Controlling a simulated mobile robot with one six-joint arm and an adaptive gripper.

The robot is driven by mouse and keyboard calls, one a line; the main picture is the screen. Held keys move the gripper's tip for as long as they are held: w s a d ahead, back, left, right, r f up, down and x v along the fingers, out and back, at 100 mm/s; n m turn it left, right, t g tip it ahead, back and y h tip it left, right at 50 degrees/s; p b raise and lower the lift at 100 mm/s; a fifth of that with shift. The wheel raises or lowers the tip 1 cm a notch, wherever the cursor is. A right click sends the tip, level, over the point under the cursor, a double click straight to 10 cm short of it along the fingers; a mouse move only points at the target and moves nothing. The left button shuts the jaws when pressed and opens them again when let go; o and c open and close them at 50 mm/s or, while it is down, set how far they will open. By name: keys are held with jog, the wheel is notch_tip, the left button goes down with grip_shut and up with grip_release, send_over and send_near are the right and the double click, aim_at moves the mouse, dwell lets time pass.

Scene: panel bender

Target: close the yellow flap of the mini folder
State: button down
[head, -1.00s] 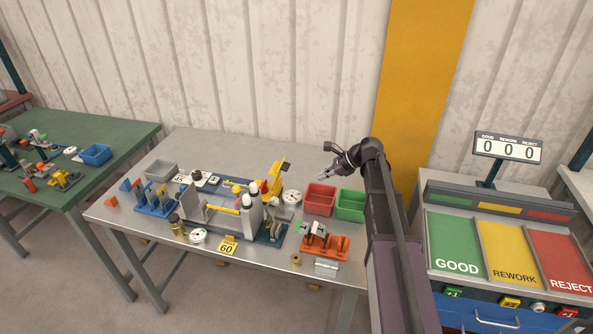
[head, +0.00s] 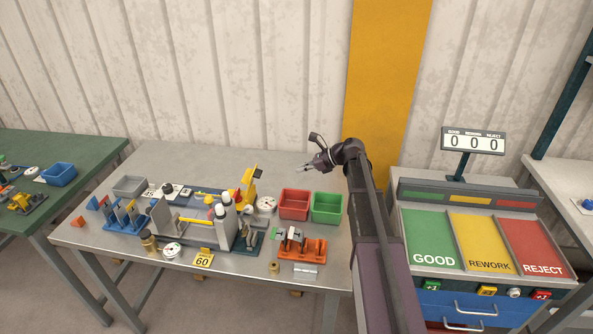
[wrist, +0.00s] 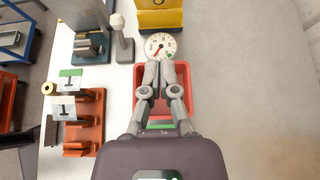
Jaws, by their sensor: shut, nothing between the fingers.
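The yellow folder (head: 247,190) stands upright at the back middle of the steel table, with a yellow flap (head: 254,173) that appears raised and tilted at its top. In the wrist view a yellow part with a dark mark (wrist: 160,18) shows at the top edge, cut off by the frame. My gripper (head: 302,169) is shut and empty, in the air to the right of the folder and apart from it. In the wrist view its fingertips (wrist: 159,66) are together, just below the round dial (wrist: 160,42) in the picture. The flap's hinge is too small to make out.
An orange rack (head: 315,252) is at the table's front right. The bender with its grey posts (head: 228,228) fills the middle. The table's back strip (head: 210,160) is clear.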

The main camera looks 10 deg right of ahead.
jog(key=a+r+b+x, duration=0.1)
jog(key=r+b+x, duration=0.1)
jog(key=x, duration=0.9)
jog(key=shift+w+a+b, duration=0.3)
jog(key=shift+a+b, duration=0.15)
jog(key=shift+b, duration=0.05)
jog(key=shift+a+r, duration=0.1)
jog(key=shift+a, duration=0.05)
